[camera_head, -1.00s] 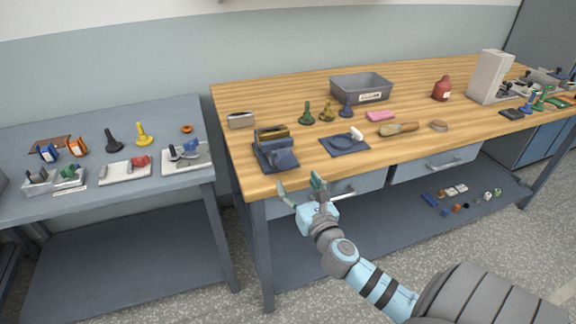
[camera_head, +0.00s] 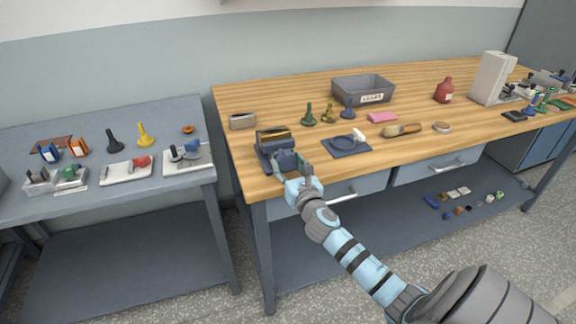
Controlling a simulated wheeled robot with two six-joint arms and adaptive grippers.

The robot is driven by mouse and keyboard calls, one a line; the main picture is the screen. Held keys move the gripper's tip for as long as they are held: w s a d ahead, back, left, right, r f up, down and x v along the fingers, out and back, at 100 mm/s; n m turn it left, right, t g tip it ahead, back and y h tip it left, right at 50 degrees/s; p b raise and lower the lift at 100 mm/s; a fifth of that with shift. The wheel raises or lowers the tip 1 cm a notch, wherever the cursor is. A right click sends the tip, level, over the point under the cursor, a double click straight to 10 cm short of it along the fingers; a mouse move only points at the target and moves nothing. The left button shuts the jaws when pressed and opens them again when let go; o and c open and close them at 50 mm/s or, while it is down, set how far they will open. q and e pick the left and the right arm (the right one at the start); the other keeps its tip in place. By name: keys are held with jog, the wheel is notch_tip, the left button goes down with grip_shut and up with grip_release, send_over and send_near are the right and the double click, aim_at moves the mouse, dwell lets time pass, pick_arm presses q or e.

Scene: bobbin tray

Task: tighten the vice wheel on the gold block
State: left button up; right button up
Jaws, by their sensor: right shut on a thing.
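The vice (camera_head: 264,152) is a dark blue-grey block near the front left corner of the wooden bench. The gold block (camera_head: 272,133) sits in the top of the vice, between its jaws. My right gripper (camera_head: 290,165) is at the front of the vice, shut on the vice wheel. The wheel is mostly hidden behind the fingers. My left gripper is not in view.
A blue-grey mat (camera_head: 347,146) with a ring and a white-handled piece lies right of the vice. A brush (camera_head: 402,130) lies further right. A small grey block (camera_head: 242,121) stands behind the vice. The wooden bench (camera_head: 225,95) is clear at its back left.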

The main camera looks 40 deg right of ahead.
jog(key=m, duration=0.4)
jog(key=shift+m, duration=0.4)
dwell(0.7)
jog(key=o, duration=1.2)
jog(key=shift+c, duration=0.2)
jog(key=v, duration=1.2)
